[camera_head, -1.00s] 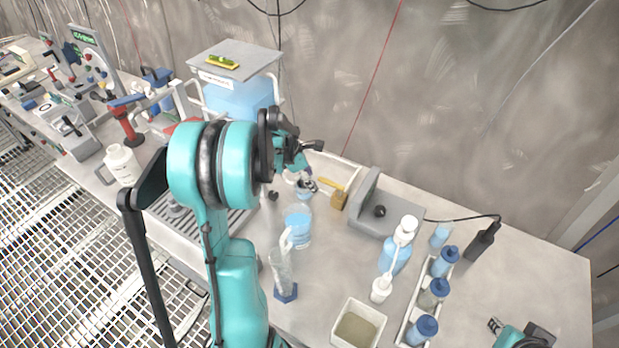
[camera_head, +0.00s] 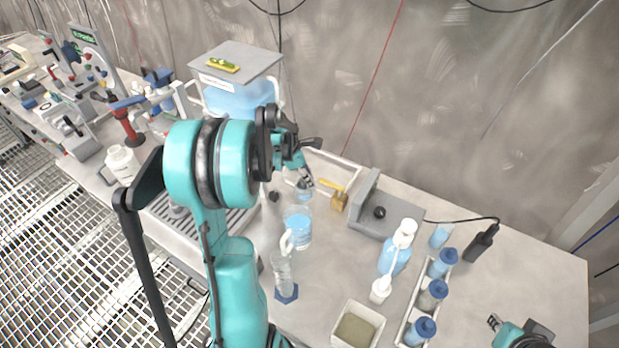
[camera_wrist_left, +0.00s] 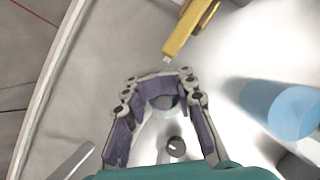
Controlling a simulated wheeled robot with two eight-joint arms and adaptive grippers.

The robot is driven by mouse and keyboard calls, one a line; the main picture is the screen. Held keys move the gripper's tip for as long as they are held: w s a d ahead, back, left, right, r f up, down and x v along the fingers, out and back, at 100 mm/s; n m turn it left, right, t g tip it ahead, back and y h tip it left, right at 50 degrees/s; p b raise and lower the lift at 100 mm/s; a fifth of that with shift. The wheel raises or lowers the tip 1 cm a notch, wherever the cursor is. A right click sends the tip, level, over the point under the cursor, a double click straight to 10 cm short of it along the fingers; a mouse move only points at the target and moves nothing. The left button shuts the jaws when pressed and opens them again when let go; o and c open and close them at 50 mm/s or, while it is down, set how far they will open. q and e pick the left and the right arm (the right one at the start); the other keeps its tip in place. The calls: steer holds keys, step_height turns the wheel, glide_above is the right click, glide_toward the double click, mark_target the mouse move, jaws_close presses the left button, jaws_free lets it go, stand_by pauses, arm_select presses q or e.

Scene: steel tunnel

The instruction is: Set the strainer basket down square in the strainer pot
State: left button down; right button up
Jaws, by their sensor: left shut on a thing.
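My left gripper (camera_head: 304,183) reaches down at a small clear, bluish vessel, apparently the strainer pot (camera_head: 304,195), at the back of the bench. In the left wrist view its two fingers (camera_wrist_left: 163,100) curve together around a small dark grey, rounded thing, apparently the strainer basket (camera_wrist_left: 166,102). The fingers hide most of it. I cannot tell whether the basket touches the pot's bottom or sits square. My right gripper (camera_head: 494,322) is at the lower right edge, away from the pot; its jaw opening is unclear.
A yellow-handled brass valve (camera_head: 339,198) stands close to the right of the pot. A beaker of blue liquid (camera_head: 298,226) stands in front. A dark knob (camera_head: 273,196) is at left. Bottles and a white tub (camera_head: 357,326) occupy the front right.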

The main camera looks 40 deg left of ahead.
arm_select(q)
steer(key=shift+c, duration=2)
jaws_free()
steer(key=shift+r, duration=0.15)
steer(key=shift+r+p, duration=2.6)
steer(key=shift+r, duration=0.8)
steer(key=shift+d, duration=0.15)
